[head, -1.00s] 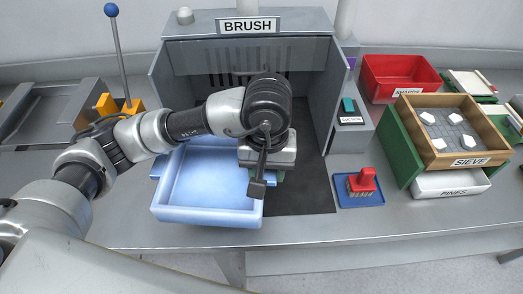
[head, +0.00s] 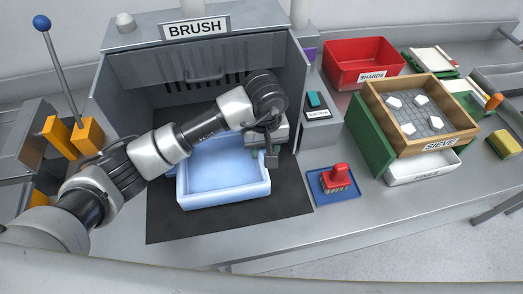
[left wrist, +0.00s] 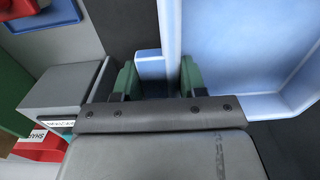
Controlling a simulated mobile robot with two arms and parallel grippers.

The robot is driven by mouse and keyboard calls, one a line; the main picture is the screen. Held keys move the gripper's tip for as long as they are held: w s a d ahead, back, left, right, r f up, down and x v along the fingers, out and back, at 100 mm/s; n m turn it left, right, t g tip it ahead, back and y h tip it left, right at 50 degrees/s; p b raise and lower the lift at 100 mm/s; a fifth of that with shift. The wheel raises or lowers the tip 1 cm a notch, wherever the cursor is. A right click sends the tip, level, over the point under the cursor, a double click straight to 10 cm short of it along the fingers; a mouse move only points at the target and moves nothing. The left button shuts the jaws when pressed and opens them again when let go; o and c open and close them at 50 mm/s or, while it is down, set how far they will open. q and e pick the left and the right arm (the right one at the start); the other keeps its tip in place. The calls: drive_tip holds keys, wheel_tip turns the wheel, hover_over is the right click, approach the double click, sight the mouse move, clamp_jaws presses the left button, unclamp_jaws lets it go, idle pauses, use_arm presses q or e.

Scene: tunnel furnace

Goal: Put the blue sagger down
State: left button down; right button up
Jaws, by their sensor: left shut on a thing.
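The blue sagger (head: 224,196), a pale blue square open tray, looks empty and level in the head view. It is over the dark mat (head: 170,222) at the mouth of the BRUSH booth. I cannot tell whether its underside touches the mat. My left gripper (head: 265,154) is at its right side, shut on it. In the left wrist view, the green fingers of the gripper (left wrist: 160,80) stand on both sides of a small blue lug on the sagger (left wrist: 172,30). My right gripper is not in view.
The BRUSH booth (head: 130,78) stands behind. A red brush on a blue tray (head: 336,198) is right of the mat. The SIEVE box (head: 440,146) and red SHARDS bin (head: 362,82) are farther right. The mat is bare in front of the sagger.

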use_arm(q)
drive_tip(key=shift+w+a+f, duration=0.2)
drive_tip(key=shift+w+f, duration=0.1)
drive_tip(key=shift+w, duration=0.15)
wheel_tip(320, 180, down, 3)
drive_tip(key=shift+p, duration=0.65)
drive_tip(key=shift+f, duration=0.45)
drive_tip(key=shift+f, duration=0.1)
drive_tip(key=c, duration=0.6)
unclamp_jaws()
